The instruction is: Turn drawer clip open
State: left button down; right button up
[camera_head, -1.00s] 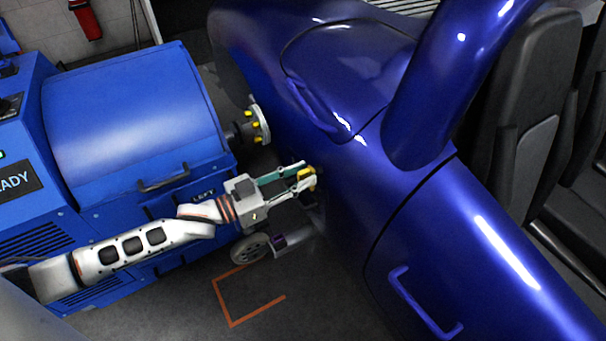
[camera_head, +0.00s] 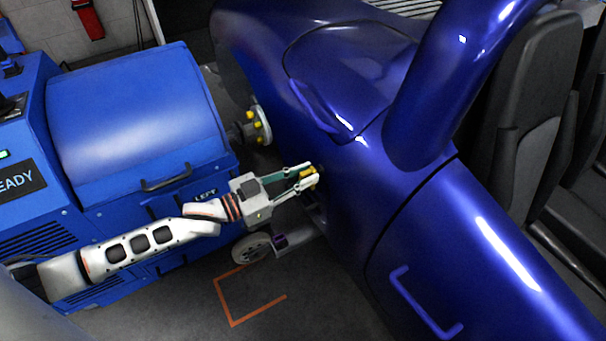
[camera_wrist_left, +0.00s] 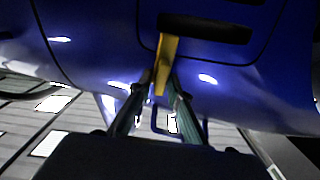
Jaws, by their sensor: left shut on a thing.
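The yellow clip (camera_head: 307,173) shows at the tips of my left gripper (camera_head: 308,178), close to the side of the blue car body (camera_head: 345,200). In the left wrist view the clip (camera_wrist_left: 166,62) is a narrow yellow bar. It hangs down from the left part of a dark slot (camera_wrist_left: 215,29) in a blue panel. My left gripper (camera_wrist_left: 160,92) is shut on its lower end, with a finger on each side. The fingers partly hide the clip in the head view. My right gripper is not in view.
A blue machine (camera_head: 130,120) with a flanged hub (camera_head: 262,125) stands left of the car. A small wheel (camera_head: 251,248) sits below my left gripper. A blue door handle (camera_head: 425,303) sticks out lower right. The floor around the orange marking (camera_head: 232,322) is clear.

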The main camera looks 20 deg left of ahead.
pick_arm(q)
jog(key=shift+r+m+p, duration=0.15)
jog(key=shift+m+p, duration=0.15)
jog(key=shift+m, duration=0.4)
jog(key=shift+m+p, duration=0.35)
jog(key=shift+m, duration=0.55)
jog(key=m, duration=0.2)
jog(key=shift+d+m+p, duration=0.1)
jog(key=shift+m+p, duration=0.25)
jog(key=shift+m, duration=0.05)
jog(key=shift+s+f+m, duration=0.1)
jog(key=shift+f+m, duration=0.1)
jog(key=shift+m, duration=0.7)
jog(key=m, duration=0.2)
jog(key=shift+f+m, duration=0.1)
jog(key=shift+m, duration=0.2)
jog(key=m, duration=0.4)
jog(key=shift+f, duration=0.15)
jog(key=shift+m, duration=1.2)
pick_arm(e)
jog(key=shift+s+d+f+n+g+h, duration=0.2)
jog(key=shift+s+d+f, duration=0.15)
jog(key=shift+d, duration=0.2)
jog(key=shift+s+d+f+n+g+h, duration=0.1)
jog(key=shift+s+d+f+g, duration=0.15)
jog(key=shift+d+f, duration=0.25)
